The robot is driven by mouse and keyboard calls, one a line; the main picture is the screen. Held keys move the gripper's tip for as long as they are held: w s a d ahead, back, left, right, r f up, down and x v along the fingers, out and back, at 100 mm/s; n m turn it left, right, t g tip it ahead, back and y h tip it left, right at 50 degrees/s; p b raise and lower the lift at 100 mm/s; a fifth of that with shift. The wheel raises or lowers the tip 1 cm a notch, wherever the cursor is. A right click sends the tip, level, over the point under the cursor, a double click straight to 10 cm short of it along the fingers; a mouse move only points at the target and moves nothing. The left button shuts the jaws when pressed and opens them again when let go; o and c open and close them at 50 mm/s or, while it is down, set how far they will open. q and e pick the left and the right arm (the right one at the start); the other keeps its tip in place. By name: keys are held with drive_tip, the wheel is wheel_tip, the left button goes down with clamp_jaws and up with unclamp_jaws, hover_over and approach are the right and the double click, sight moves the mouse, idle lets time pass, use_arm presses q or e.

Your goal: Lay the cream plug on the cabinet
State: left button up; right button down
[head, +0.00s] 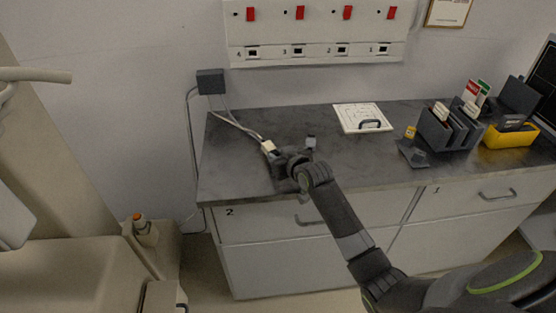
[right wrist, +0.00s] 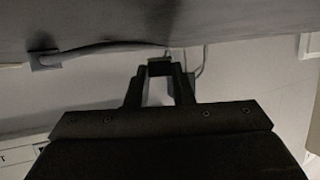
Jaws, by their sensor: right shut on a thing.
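The cream plug (head: 268,147) is at the left part of the grey top of the cabinet (head: 365,174), with pale cable running up to a dark wall box (head: 210,82). My right gripper (head: 277,157) reaches in from the lower right and is shut on the plug, low over the cabinet top. In the right wrist view my right gripper (right wrist: 160,75) has a small dark-looking block between its fingertips, its colour lost in shade. I cannot tell whether the plug touches the top. My left gripper is not in view.
A grey plug (head: 311,142) lies just right of the gripper. A white plate with a dark handle (head: 362,119) lies further back. A dark organiser (head: 447,130) and a yellow tray (head: 510,135) stand at the right. A switch panel (head: 315,32) hangs above. The front middle of the top is clear.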

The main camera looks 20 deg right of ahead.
drive_tip(key=shift+f, duration=0.8)
drive_tip(key=shift+f, duration=0.3)
drive_tip(key=c, duration=1.3)
unclamp_jaws()
drive_tip(key=shift+o, duration=0.2)
drive_tip(key=shift+r, duration=0.35)
drive_tip(key=v, duration=1.2)
